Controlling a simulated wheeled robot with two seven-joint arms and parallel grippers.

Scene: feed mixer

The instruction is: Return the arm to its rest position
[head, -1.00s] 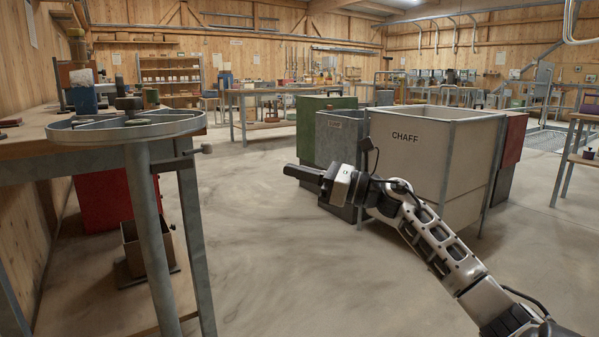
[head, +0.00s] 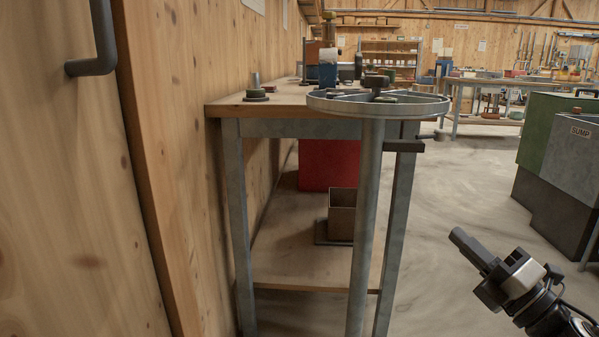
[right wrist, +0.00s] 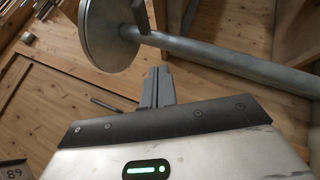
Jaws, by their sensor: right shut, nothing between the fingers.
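My right gripper (head: 468,243) is at the lower right of the head view, held in the air over the floor. Its fingers are shut with nothing between them, and they point up and to the left. In the right wrist view the closed fingers (right wrist: 158,84) show at the middle, empty. They are apart from the post and round metal tray of the stand. My left gripper is not in view.
A round metal tray (head: 340,104) on a post stands just left of my right gripper, before a workbench (head: 225,108). A wooden wall (head: 190,150) closes the left side. A grey SUMP bin (head: 572,150) stands at right. The floor (head: 450,200) between is clear.

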